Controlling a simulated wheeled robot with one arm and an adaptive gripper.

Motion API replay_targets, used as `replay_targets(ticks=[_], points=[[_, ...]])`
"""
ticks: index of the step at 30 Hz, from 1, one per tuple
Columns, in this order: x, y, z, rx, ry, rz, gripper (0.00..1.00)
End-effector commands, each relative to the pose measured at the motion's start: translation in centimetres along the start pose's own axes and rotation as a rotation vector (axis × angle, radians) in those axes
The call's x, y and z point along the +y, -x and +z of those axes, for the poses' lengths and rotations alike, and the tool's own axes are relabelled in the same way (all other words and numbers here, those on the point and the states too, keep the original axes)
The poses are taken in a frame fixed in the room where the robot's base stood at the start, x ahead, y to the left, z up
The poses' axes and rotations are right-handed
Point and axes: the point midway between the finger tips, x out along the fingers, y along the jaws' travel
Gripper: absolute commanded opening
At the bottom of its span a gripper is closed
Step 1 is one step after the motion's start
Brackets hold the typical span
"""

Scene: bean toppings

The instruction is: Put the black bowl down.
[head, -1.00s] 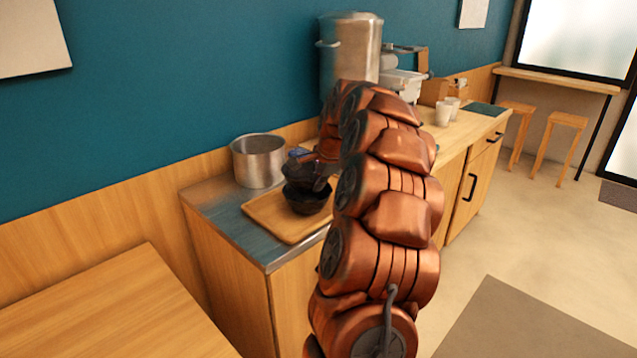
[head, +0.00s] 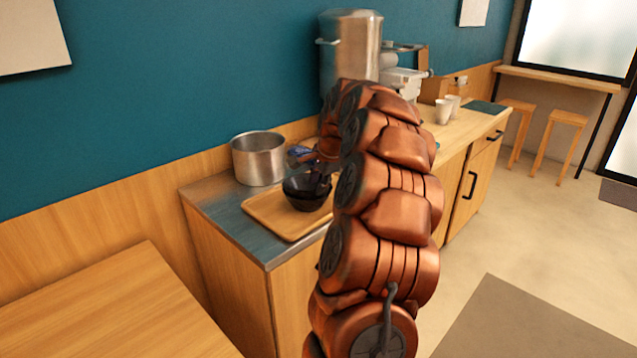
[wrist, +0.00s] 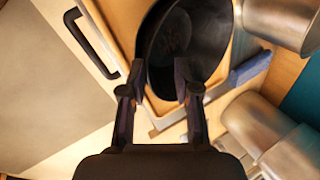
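The black bowl (head: 307,193) sits low over the wooden tray (head: 263,211) on the counter, upright in the head view. It looks nested in another dark bowl, but I cannot tell for sure. In the wrist view the bowl (wrist: 207,38) fills the upper middle, with its dark inside showing. My gripper (wrist: 157,72) has its two fingers apart at the bowl's near side, one outside the wall and one over the inside. There is a gap between the fingers and the wall. In the head view my arm partly hides the gripper.
A metal pot (head: 259,160) stands behind the tray to the left. A small blue item (head: 300,151) lies behind the bowl. A tall steel urn (head: 352,50) and white cups (head: 446,109) stand farther along the counter. Bare steel counter (head: 225,205) shows left of the tray.

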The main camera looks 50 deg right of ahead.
Motion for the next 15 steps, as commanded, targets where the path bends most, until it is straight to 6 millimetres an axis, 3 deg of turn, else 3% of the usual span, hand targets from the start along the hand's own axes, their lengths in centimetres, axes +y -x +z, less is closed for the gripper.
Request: replay_targets(ticks=[5, 15], points=[[-0.5, 1.9, -0.1, 0.002, 0.0, -0.003, 0.31], [-0.5, 8.5, -0.1, 0.002, 0.0, -0.003, 0.31]])
